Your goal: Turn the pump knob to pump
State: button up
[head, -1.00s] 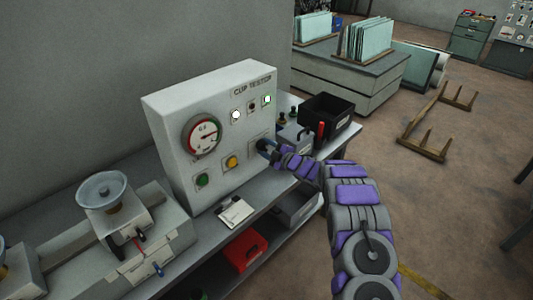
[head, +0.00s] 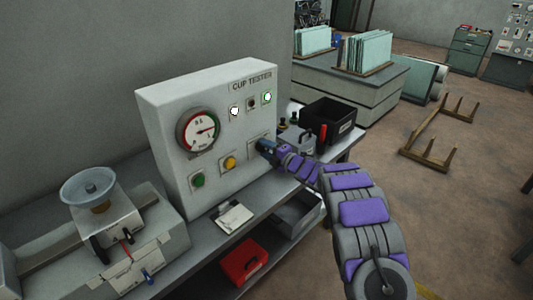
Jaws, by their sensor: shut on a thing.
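The white cup tester panel (head: 165,130) stands upright on the bench. Its round gauge (head: 198,129) has its needle pointing right. My gripper (head: 263,146) is at the lower right of the panel front, shut on the pump knob. The gripper covers the knob, so its pointer direction and most of its label are hidden. A green button (head: 198,180) and a yellow button (head: 230,163) sit to the left of my gripper. Two lamps, one at the left (head: 234,111) and one at the right (head: 267,98), look bright.
A black bin (head: 327,116) and a grey container with a red-handled item stand right of the panel, close to my arm. A red box (head: 243,262) is on the lower shelf.

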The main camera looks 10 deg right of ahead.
jog(key=shift+s+a+f, duration=0.1)
jog(key=shift+f, duration=0.25)
jog(key=o, duration=1)
jog(key=shift+o, duration=0.4)
jog(key=shift+r, duration=0.2)
jog(key=p+v, duration=0.3)
jog(key=v, duration=1.4)
jog(key=shift+s, duration=0.1)
